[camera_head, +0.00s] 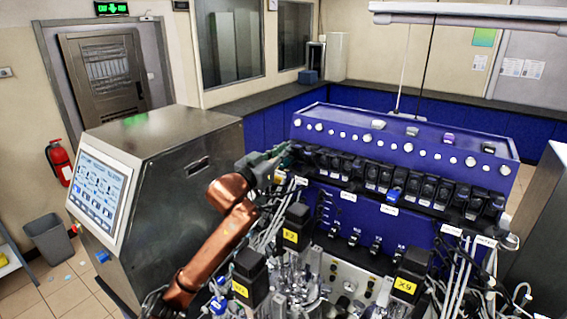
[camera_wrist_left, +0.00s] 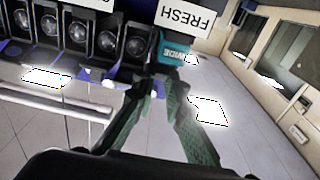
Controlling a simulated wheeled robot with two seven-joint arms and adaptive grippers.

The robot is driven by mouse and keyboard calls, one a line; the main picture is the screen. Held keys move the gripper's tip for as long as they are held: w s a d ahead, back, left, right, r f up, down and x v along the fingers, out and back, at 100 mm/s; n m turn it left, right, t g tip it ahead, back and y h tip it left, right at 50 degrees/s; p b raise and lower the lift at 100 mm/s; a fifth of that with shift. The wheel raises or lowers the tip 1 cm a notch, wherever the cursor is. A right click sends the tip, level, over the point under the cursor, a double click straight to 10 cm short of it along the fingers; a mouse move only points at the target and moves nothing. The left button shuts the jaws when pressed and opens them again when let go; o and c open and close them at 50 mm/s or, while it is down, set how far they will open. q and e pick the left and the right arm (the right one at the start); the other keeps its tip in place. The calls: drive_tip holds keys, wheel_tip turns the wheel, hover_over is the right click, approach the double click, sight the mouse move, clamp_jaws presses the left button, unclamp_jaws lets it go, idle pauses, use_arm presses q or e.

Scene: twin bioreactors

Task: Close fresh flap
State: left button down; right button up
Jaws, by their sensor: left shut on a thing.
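In the left wrist view the teal flap (camera_wrist_left: 178,50) sits at the end of a row of black pump heads, beside the label reading FRESH (camera_wrist_left: 188,18), which appears upside down. In the head view my left gripper (camera_head: 286,151) reaches the left end of the pump row on the blue bioreactor unit (camera_head: 400,137). There the fingertips hide the flap, and its exact angle cannot be told. My right gripper is not in view.
Several black pump heads (camera_head: 371,176) run rightward from the gripper. A steel cabinet with a screen (camera_head: 102,196) stands at left. Open floor lies beyond the unit.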

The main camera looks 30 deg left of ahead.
use_arm(q)
drive_tip(key=b, duration=0.1)
drive_tip(key=f+t+b, duration=0.1)
drive_tip(key=shift+w+f+b, duration=0.2)
drive_tip(key=shift+f+b, duration=0.1)
drive_tip(key=shift+r+t+b, duration=0.15)
drive_tip(key=shift+t+b, duration=0.3)
drive_tip(key=shift+t, duration=0.15)
drive_tip(key=c, duration=2)
unclamp_jaws()
drive_tip(key=shift+r, duration=0.1)
drive_tip(key=shift+o, duration=0.2)
drive_tip(key=shift+s+r, duration=0.1)
drive_tip(key=v, duration=1.1)
drive_tip(key=shift+s+f, duration=0.25)
drive_tip(key=shift+s, duration=0.05)
